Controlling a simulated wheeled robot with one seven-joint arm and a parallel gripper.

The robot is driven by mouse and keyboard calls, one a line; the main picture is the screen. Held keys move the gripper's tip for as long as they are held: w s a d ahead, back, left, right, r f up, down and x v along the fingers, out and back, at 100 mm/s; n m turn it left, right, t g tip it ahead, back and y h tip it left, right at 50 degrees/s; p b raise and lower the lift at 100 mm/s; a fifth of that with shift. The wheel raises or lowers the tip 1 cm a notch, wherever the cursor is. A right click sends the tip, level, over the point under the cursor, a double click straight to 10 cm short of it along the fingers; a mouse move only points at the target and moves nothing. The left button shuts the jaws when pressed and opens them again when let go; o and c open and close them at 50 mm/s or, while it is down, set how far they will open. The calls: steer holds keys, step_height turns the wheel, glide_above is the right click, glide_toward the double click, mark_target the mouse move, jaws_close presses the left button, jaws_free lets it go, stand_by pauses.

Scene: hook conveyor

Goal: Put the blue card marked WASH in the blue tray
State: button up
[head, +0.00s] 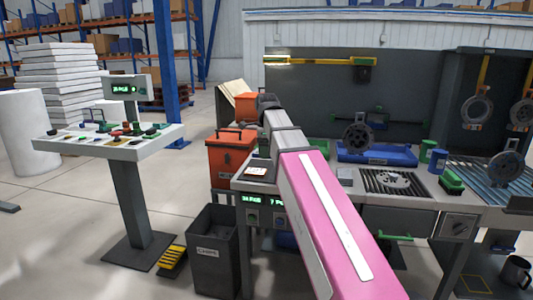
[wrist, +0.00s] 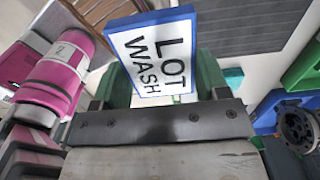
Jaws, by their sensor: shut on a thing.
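The WASH card (wrist: 178,68) is a white plate with a blue border, lettered LOT WASH, and it fills the upper middle of the wrist view. My gripper (wrist: 162,88) is shut on it, with a green finger at each side. The card sits tilted in the jaws. In the head view my pink arm reaches away over the bench, and I cannot make out the card there. The blue tray (head: 378,157) lies at the back of the bench, right of my arm. A blue edge, perhaps of this tray, shows at the right of the wrist view (wrist: 266,113).
A grate (head: 392,183) with a metal part lies nearer. Orange bins (head: 230,158) and a dark scrap bin (head: 213,252) stand left of the bench. A control pedestal (head: 110,148) stands farther left.

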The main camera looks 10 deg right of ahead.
steer(key=shift+r, duration=0.9)
